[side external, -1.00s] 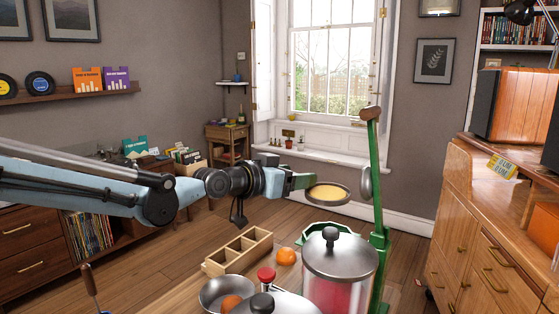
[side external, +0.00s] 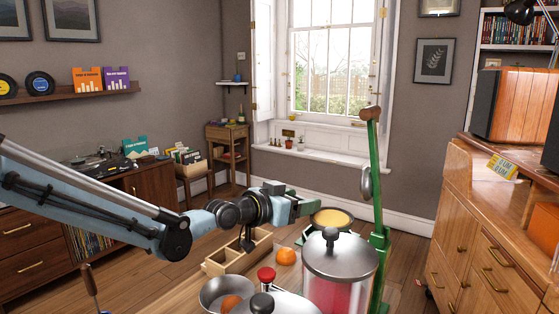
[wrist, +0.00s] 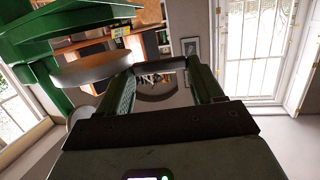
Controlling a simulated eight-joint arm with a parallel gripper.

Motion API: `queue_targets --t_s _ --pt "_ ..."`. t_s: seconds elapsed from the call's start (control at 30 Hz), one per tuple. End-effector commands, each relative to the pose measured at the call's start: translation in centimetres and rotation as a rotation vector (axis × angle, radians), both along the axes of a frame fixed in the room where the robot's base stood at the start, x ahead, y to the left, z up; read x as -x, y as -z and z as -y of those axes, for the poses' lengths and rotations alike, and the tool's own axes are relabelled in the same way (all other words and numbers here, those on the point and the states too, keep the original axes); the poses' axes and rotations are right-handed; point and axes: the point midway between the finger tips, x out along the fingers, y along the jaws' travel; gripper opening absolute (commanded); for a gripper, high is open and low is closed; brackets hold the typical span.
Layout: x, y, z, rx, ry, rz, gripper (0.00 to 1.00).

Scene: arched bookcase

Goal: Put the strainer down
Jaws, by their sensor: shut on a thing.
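The strainer (side external: 331,218) is a shallow round pan with a dark rim and a yellowish inside. In the side view it sits at my gripper's (side external: 312,206) fingertips, roughly level, right over the green tray (side external: 302,240) of the press. I cannot tell whether it touches the tray. My gripper is shut on the strainer's near side. In the wrist view my gripper's two green fingers (wrist: 165,75) reach forward, and the hold itself is hard to make out.
The green press post (side external: 376,190) with its lever stands just right of the strainer. A lidded glass jar (side external: 340,270), an orange (side external: 285,256), a divided wooden box (side external: 238,252) and a metal bowl (side external: 222,293) crowd the near side.

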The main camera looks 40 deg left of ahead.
Motion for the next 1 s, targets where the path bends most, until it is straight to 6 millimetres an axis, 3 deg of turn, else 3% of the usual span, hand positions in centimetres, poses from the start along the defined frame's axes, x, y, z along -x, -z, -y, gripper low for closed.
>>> queue_targets --t_s 0.33,0.77,0.8,0.93,1.0 --pt "0.0 3.6 0.0 0.001 -0.001 0.001 0.31" --pt "0.0 4.2 0.0 0.001 -0.001 0.001 0.31" --pt "0.0 4.1 0.0 0.000 -0.001 0.000 0.72" --pt "0.0 4.1 0.0 0.000 -0.001 0.000 0.92" --pt "0.0 4.1 0.0 0.000 -0.001 0.000 0.92"
